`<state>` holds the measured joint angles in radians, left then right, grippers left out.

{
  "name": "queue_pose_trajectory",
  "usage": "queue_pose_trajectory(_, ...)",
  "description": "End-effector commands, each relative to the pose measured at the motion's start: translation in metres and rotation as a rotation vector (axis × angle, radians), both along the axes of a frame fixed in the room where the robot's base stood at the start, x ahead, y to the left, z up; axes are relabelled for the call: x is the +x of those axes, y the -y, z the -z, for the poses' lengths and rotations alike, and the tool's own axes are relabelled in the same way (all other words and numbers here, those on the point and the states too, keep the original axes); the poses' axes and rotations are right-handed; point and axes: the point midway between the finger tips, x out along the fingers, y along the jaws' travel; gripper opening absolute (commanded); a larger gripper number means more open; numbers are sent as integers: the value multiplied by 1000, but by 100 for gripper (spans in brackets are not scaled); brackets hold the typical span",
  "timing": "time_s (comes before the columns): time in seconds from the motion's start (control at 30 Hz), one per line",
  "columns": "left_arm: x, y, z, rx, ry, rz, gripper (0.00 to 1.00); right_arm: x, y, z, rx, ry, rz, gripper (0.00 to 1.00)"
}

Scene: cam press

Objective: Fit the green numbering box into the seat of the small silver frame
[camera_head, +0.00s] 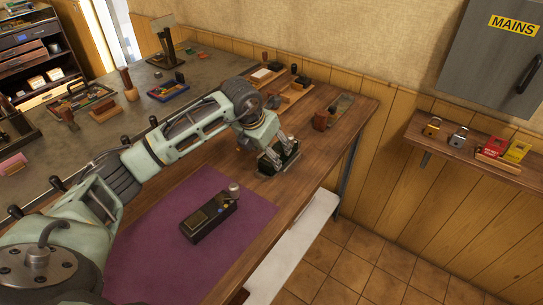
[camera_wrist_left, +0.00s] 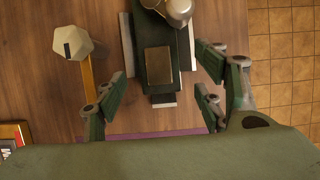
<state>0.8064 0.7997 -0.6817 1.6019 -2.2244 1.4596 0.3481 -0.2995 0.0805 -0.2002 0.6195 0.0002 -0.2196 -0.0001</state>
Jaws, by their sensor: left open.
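A dark green block (camera_wrist_left: 158,60) with a brownish metal plate on its face lies between my left fingers in the left wrist view. Silver strips (camera_wrist_left: 127,45) run along its sides, and a round silver knob (camera_wrist_left: 174,10) sits at its top. I cannot tell whether the block is the numbering box, or whether it is seated in the frame. In the head view a dark green and silver piece (camera_head: 286,148) stands on the wooden bench by my left gripper (camera_head: 272,164). The left gripper (camera_wrist_left: 162,92) is open, its fingers apart from the block. My right gripper is out of view.
A black device (camera_head: 208,219) lies on the purple mat (camera_head: 150,255). A pale faceted head on a wooden handle (camera_wrist_left: 74,43) lies left of the block. Wooden trays (camera_head: 295,92) and a brown block (camera_head: 320,122) stand farther back. The bench ends at right.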

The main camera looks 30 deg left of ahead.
Motion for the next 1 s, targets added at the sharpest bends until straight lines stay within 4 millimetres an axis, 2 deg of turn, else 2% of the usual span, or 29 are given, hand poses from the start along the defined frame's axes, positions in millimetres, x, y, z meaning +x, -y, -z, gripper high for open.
queue_pose_trajectory(0.03, -4, -1, -12, 1, 4, 1, 64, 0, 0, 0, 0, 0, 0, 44)
queue_pose_trajectory(0.2, -17, -3, -43, 0, 5, 0, 64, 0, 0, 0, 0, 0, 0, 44)
queue_pose_trajectory(0.4, -26, -4, -63, 0, 2, -1, 64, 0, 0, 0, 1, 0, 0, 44)
queue_pose_trajectory(1.0, -27, -4, -67, -2, 2, -1, 64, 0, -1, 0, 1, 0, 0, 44)
